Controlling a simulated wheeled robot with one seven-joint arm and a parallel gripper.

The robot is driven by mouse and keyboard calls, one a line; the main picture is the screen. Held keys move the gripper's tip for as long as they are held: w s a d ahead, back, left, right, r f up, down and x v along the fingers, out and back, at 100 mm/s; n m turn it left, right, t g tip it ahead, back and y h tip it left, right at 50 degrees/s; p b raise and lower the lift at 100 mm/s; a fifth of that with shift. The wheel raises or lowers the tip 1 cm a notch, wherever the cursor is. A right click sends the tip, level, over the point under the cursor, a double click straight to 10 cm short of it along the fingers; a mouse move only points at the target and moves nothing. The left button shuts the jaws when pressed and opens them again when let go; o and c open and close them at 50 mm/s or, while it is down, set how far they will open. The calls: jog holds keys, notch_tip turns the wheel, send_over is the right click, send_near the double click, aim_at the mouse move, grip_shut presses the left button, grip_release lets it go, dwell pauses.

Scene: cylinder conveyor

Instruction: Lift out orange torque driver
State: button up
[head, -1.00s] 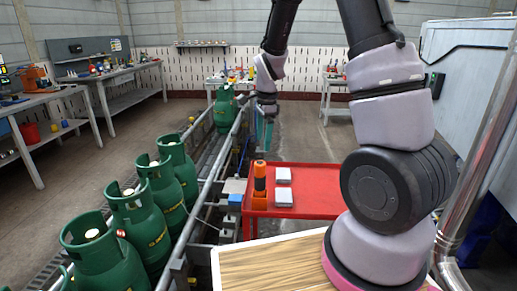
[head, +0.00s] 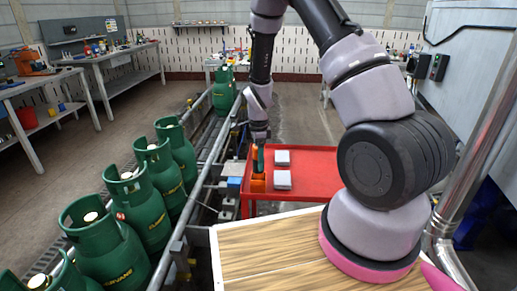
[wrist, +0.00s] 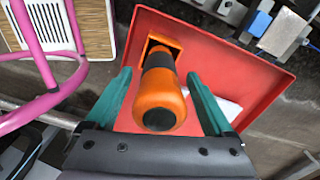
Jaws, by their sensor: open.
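The orange torque driver (wrist: 161,98), with a dark band, stands upright in an orange holder (wrist: 170,43) on the red table (head: 318,181). In the wrist view it lies between the two teal fingers of my gripper (wrist: 160,105). The fingers are open, one on each side, with a gap to the driver. In the head view my gripper (head: 258,160) is right over the holder (head: 257,184) and hides most of the driver.
Green gas cylinders (head: 134,198) line the conveyor on the left. A metal rail (head: 196,190) runs beside the table. The table's right part is bare.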

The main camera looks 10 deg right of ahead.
jog(key=shift+f, duration=0.5)
jog(key=shift+r, duration=0.1)
grip_shut()
